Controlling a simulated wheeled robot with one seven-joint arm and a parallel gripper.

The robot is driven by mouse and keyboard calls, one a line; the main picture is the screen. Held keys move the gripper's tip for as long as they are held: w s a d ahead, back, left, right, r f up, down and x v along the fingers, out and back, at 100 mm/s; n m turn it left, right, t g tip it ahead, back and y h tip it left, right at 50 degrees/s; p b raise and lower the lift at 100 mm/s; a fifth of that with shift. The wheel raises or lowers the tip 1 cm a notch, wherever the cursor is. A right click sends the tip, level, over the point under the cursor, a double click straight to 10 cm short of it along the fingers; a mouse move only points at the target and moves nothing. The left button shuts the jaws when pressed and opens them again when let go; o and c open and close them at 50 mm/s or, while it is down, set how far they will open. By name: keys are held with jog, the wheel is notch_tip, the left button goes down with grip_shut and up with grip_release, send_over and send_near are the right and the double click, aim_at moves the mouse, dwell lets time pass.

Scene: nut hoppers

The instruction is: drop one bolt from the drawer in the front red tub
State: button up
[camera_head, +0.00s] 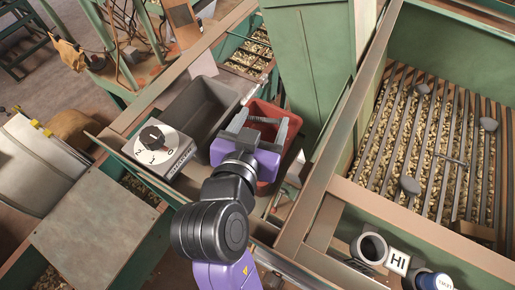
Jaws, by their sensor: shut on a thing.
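A red tub (291,148) stands in the middle of the view, on the ledge between the grey bin and the green post. My gripper (261,123) is over this tub, its two grey fingers pointing away towards the tub's far end. I cannot make out the drawer with bolts.
A grey empty bin (178,103) is left of the tub, with a white dial box (160,149) in front. A green post (309,62) rises behind the tub. On the right, a wooden-framed hopper (335,196) holds nuts under a slatted grate with several grey lumps.

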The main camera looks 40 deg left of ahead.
jog(key=shift+f, duration=0.15)
jog(key=o, duration=1.4)
jog(key=shift+o, duration=0.2)
notch_tip(320, 180, up, 20)
jog(key=b, duration=0.2)
